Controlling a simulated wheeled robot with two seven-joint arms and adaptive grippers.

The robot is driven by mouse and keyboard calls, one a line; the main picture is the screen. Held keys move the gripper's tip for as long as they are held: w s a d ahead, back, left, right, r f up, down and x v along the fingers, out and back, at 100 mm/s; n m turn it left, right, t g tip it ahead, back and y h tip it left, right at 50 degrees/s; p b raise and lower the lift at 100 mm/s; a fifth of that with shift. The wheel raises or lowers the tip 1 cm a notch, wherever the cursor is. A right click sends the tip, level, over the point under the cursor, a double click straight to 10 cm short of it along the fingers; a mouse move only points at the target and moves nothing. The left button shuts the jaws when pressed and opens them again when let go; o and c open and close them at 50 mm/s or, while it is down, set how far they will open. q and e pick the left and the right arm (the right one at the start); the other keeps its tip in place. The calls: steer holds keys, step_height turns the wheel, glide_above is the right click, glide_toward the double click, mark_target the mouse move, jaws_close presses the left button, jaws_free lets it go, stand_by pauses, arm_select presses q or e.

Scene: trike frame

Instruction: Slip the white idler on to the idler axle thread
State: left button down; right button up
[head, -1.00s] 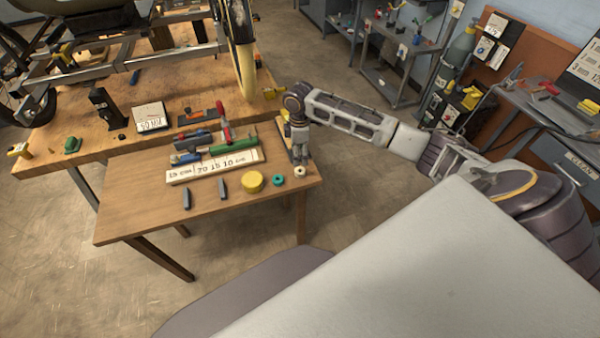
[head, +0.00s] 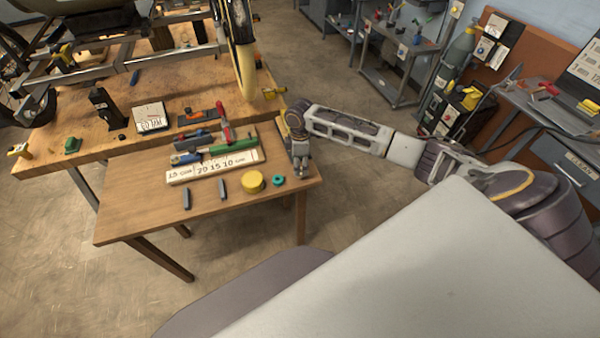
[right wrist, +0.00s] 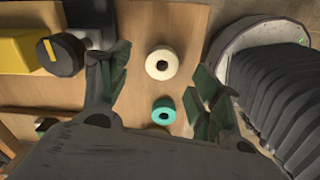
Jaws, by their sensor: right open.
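The white idler (right wrist: 164,63) is a cream-white ring with a dark hole, lying on the wooden side table in the right wrist view. In the head view my right gripper (head: 301,164) hangs over the table's right end and hides it. In the right wrist view the fingers of my right gripper (right wrist: 160,80) are spread apart, with the white idler in the gap between them and neither finger touching it. I cannot make out the idler axle thread. My left gripper is out of view.
A teal ring (head: 278,181) lies beside the white idler, also between the fingers in the right wrist view (right wrist: 163,111). A yellow disc (head: 253,181), a ruled white strip (head: 215,166) and tools lie to the left. The trike frame stands on the big bench behind.

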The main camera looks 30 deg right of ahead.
mark_target(301, 168)
steer(key=shift+s+f, duration=0.15)
steer(key=shift+f, duration=1.75)
steer(key=c, duration=1)
steer(key=shift+r, duration=0.2)
step_height(301, 168, up, 10)
steer(key=shift+f, duration=0.15)
